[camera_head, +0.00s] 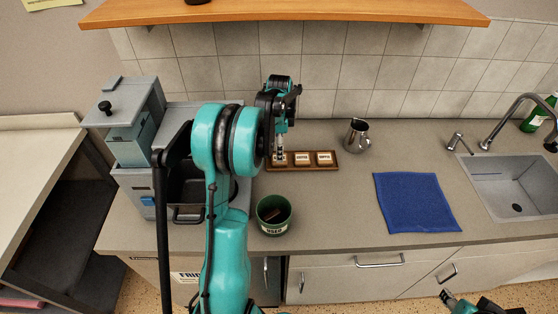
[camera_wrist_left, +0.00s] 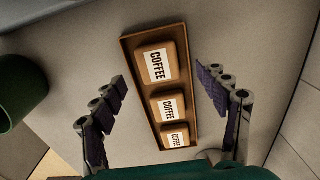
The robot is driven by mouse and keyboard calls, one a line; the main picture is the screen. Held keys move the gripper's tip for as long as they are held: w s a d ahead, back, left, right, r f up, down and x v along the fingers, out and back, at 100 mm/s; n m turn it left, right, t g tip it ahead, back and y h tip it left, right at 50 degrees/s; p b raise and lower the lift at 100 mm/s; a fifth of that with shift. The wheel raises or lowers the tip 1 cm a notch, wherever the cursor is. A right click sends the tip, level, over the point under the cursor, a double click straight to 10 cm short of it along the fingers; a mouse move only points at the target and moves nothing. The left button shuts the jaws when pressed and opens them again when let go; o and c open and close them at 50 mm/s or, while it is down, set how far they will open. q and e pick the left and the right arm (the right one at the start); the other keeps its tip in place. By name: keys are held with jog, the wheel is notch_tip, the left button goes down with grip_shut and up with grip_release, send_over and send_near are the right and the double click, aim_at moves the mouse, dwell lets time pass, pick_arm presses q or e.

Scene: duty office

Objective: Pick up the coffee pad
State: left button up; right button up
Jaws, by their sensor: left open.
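Three brown coffee pads with white COFFEE labels lie in a row in a brown wooden tray (camera_head: 300,168) on the counter. In the left wrist view the tray (camera_wrist_left: 128,52) holds a large near pad (camera_wrist_left: 157,66), a middle pad (camera_wrist_left: 169,108) and a third pad (camera_wrist_left: 175,136). In the head view the middle pad (camera_head: 302,158) and right pad (camera_head: 324,158) show clearly; the left one is partly hidden by my gripper. My left gripper (camera_head: 280,152) is open above the tray's left end, its fingers either side of the row (camera_wrist_left: 164,95). My right gripper (camera_head: 449,298) shows only partly at the bottom edge.
A green USED bin (camera_head: 274,216) stands in front of the tray. A grey coffee machine (camera_head: 135,125) is at left, a metal jug (camera_head: 357,136) right of the tray. A blue cloth (camera_head: 416,202) and sink (camera_head: 512,187) lie further right. A wooden shelf (camera_head: 290,12) hangs above.

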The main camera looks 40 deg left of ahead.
pick_arm(q)
notch_tip(320, 180, down, 4)
jog(key=shift+s+d+f+b, duration=0.1)
jog(key=shift+b, duration=0.55)
jog(key=shift+s, duration=0.1)
jog(key=c, duration=1.1)
jog(key=shift+c, duration=0.2)
jog(key=shift+r, duration=0.25)
